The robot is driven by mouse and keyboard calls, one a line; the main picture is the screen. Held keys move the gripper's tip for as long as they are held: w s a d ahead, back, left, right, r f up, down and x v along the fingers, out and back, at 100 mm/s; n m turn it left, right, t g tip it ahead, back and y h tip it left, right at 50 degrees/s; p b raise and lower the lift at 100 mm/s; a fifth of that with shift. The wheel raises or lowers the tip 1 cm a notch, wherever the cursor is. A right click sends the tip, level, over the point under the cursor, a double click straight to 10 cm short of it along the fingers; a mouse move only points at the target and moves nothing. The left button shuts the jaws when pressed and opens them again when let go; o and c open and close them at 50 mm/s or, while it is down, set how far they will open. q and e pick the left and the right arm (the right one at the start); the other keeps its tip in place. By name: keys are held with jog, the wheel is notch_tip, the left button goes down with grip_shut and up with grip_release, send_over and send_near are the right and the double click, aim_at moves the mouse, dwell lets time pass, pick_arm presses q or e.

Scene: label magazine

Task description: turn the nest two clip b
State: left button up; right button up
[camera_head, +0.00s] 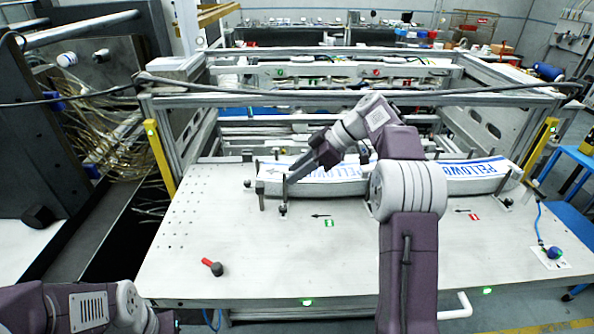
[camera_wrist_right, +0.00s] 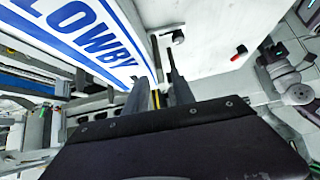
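A long white label stack with blue lettering (camera_head: 340,180) lies in the rack on the white table; it fills the upper left of the right wrist view (camera_wrist_right: 75,35). Small dark clips on posts stand along its front edge, one near its left end (camera_head: 283,207) and one near its right end (camera_head: 504,202). I cannot tell which is nest two clip b. My right gripper (camera_head: 292,178) reaches left over the stack, close to the left-end clip. In the right wrist view its fingers (camera_wrist_right: 160,95) stand apart, with a dark post (camera_wrist_right: 168,62) just beyond them. My left gripper (camera_head: 168,322) is barely in view, low left.
A red-handled tool or lever (camera_head: 212,266) stands on the white table (camera_head: 260,260). A metal frame (camera_head: 350,100) stands behind, and a blue knob (camera_head: 554,252) is at the right.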

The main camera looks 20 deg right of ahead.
jog(key=shift+r, duration=0.1)
jog(key=p+v, duration=0.1)
jog(key=v, duration=0.8)
jog(key=shift+p, duration=0.3)
